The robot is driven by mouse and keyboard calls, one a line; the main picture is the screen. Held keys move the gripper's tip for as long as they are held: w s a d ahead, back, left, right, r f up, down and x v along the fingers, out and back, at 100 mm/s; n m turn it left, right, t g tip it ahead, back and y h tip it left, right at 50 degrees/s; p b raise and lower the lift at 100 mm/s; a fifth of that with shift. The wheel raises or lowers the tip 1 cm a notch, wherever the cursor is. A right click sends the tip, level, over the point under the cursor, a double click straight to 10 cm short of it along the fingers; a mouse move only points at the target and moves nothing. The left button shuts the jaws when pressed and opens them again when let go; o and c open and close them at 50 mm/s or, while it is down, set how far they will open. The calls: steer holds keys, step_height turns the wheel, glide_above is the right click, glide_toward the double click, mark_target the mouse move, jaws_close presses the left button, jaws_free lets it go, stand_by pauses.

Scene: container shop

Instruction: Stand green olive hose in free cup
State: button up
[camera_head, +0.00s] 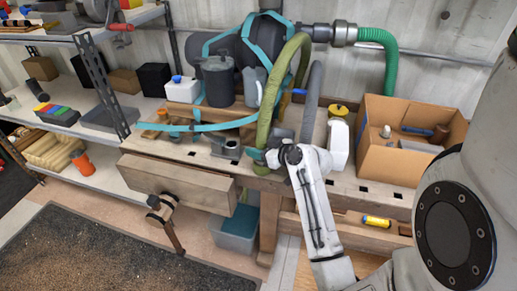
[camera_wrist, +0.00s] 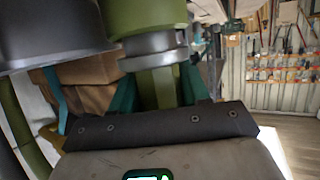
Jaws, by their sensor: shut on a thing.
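The olive green hose (camera_head: 276,90) arches down from the upper middle to my gripper (camera_head: 264,158) at the bench's front. In the wrist view the teal fingers are shut on the hose (camera_wrist: 160,88), just beside its grey collar (camera_wrist: 154,44). A grey cup-like holder (camera_head: 231,149) stands on the bench just left of the gripper. A large dark grey rounded body, perhaps this cup, fills the wrist view's upper left (camera_wrist: 50,25). The hose end is apart from the holder in the head view. Whether anything is inside the holder is unclear.
A grey hose (camera_head: 314,95) hangs right of the olive one; its lower end is hidden. A dark lidded canister (camera_head: 218,80), a white container (camera_head: 182,89) and a yellow-capped bottle (camera_head: 338,115) stand nearby. A cardboard box (camera_head: 390,167) is at right.

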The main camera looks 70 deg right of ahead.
steer(key=shift+f+b, duration=0.55)
steer(key=shift+f, duration=0.05)
stand_by(0.3)
steer(key=o, duration=1.3)
steer(key=shift+c, duration=0.2)
